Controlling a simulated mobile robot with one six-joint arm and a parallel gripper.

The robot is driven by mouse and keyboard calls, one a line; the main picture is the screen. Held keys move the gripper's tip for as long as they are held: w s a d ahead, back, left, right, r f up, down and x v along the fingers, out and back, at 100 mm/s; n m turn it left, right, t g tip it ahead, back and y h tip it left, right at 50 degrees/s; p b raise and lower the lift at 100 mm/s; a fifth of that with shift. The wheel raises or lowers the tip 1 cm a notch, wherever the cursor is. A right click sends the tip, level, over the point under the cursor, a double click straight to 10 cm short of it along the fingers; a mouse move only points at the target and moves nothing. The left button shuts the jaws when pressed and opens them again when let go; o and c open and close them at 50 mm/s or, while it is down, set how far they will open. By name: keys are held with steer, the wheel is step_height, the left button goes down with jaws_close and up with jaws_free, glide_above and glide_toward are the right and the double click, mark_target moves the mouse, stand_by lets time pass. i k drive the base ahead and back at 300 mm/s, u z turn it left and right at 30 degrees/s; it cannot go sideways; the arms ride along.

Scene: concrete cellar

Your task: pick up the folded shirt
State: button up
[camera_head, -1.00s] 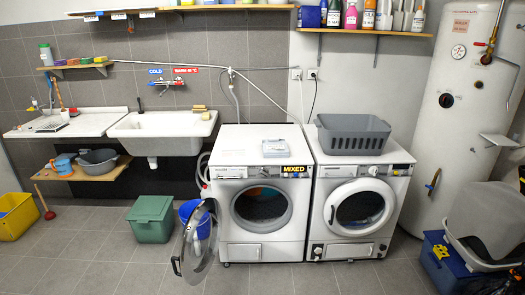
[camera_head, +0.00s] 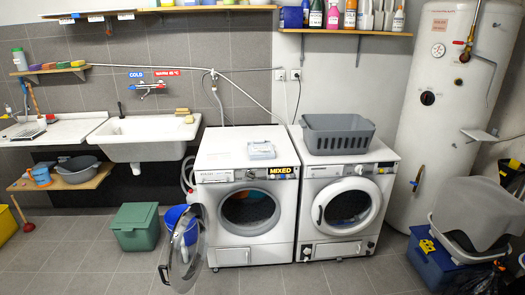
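A pale grey-blue folded cloth (camera_head: 261,150), which looks like the folded shirt, lies flat on top of the white front-loading washing machine (camera_head: 225,150) marked "MIXED". It sits near the front of the top, left of the grey plastic basket, and nothing covers it. The machine's round door (camera_head: 181,250) stands open to the left, and coloured laundry shows inside the drum. My gripper is not in view, so its state and its place relative to the cloth are not shown.
A grey basket (camera_head: 338,139) stands on the second machine (camera_head: 347,215), whose door is shut. A blue box (camera_head: 432,262) and grey bin stand at right. The floor in front is clear.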

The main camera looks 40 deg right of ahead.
mark_target(258, 150)
steer(key=i, duration=0.9)
steer(key=u, duration=0.05)
